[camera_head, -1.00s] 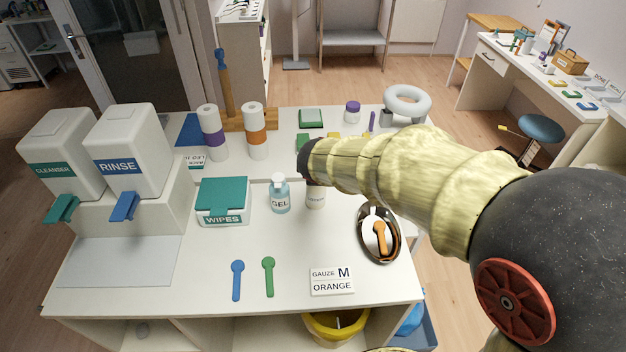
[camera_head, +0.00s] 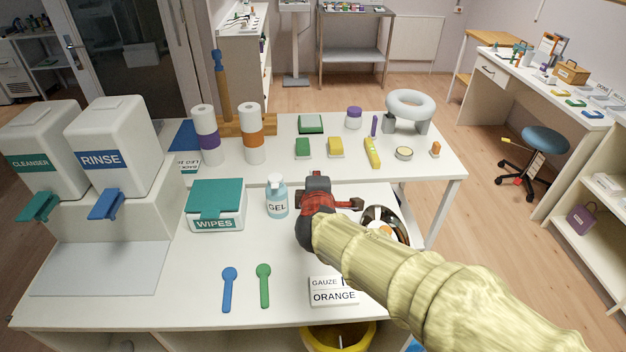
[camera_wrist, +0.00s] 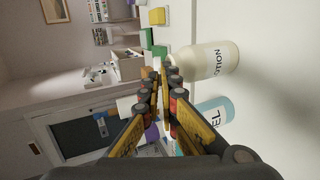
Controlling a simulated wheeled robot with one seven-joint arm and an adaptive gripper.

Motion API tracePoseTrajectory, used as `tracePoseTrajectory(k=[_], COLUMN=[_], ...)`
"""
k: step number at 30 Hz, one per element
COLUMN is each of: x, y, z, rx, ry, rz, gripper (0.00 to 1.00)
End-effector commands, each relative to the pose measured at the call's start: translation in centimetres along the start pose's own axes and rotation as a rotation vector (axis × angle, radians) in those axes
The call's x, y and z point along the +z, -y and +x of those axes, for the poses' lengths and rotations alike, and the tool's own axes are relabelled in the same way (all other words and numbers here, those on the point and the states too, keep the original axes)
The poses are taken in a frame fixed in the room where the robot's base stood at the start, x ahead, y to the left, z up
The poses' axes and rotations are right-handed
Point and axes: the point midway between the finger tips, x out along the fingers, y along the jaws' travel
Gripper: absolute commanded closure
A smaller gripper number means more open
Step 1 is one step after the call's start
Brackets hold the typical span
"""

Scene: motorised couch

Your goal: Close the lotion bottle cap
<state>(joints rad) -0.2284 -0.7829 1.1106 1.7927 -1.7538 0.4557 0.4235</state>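The lotion bottle (camera_wrist: 212,61), pale cream with dark lettering, lies sideways in the rotated wrist view. Its top end points left, close beside my fingertips. My gripper (camera_wrist: 161,76) has its two fingers drawn nearly together, with only a thin gap between the tips and nothing seen held there. I cannot tell whether the fingertips touch the bottle, and the cap's state is unclear. In the head view my gripper (camera_head: 318,182) is over the table, just right of the gel bottle, and hides the lotion bottle.
The blue gel bottle (camera_head: 277,198) stands close left of my gripper; the wipes box (camera_head: 216,207) is farther left. A metal bowl (camera_head: 398,222) sits right, partly behind my arm. A gauze card (camera_head: 333,297) and two spoons (camera_head: 228,285) lie in front. Small blocks (camera_head: 335,148) stand behind.

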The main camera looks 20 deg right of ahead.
Motion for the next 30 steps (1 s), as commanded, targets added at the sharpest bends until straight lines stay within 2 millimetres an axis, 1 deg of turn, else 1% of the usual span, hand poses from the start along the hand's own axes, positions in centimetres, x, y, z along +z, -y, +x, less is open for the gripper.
tracePoseTrajectory(k=[9,18,24,30], x=[-0.1,0.0,0.0,0.0], y=[1.4,2.4,2.7,2.8], z=[0.0,0.3,0.5,0.5], rx=[0.182,0.325,0.389,0.418], ry=[-0.002,0.0,0.0,0.0], rz=[-0.002,-0.001,-0.001,0.0], gripper=[1.0,1.0,1.0,1.0])
